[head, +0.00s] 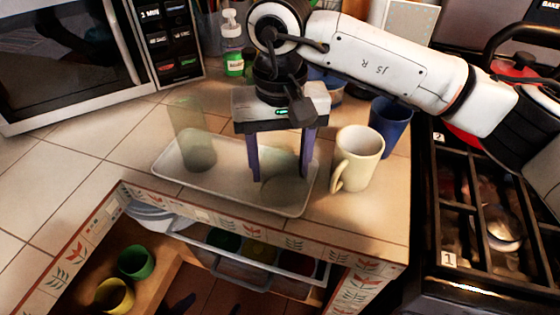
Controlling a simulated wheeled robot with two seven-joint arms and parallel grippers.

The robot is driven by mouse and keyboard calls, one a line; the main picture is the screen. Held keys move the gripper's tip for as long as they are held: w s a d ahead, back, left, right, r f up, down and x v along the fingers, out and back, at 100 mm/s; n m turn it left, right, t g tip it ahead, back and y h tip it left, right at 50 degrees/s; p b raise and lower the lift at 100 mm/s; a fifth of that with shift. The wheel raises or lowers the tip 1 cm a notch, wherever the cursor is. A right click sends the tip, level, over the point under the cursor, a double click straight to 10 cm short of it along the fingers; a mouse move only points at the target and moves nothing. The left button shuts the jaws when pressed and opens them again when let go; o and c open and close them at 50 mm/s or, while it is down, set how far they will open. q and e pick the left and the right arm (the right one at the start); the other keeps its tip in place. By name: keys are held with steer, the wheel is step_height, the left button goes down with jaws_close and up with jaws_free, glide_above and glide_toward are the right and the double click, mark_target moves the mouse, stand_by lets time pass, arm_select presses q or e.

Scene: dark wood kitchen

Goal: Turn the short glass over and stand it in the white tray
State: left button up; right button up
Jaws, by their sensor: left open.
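The white tray (225,189) lies on the tiled counter. A short clear glass (284,190) stands in its right part; its see-through outline is faint, and I cannot tell which end is up. A taller clear glass (192,140) stands at the tray's left end. My left gripper (279,177) points down over the right part of the tray. Its two dark fingers are apart, one on each side of the short glass. I cannot tell whether they touch it. My right gripper is out of view.
A cream mug (358,158) stands close to the tray's right side, with a blue cup (389,127) behind it. A green-labelled bottle (233,62) and a microwave (75,55) are at the back. An open drawer (250,262) lies below the counter edge. The stove (485,215) is right.

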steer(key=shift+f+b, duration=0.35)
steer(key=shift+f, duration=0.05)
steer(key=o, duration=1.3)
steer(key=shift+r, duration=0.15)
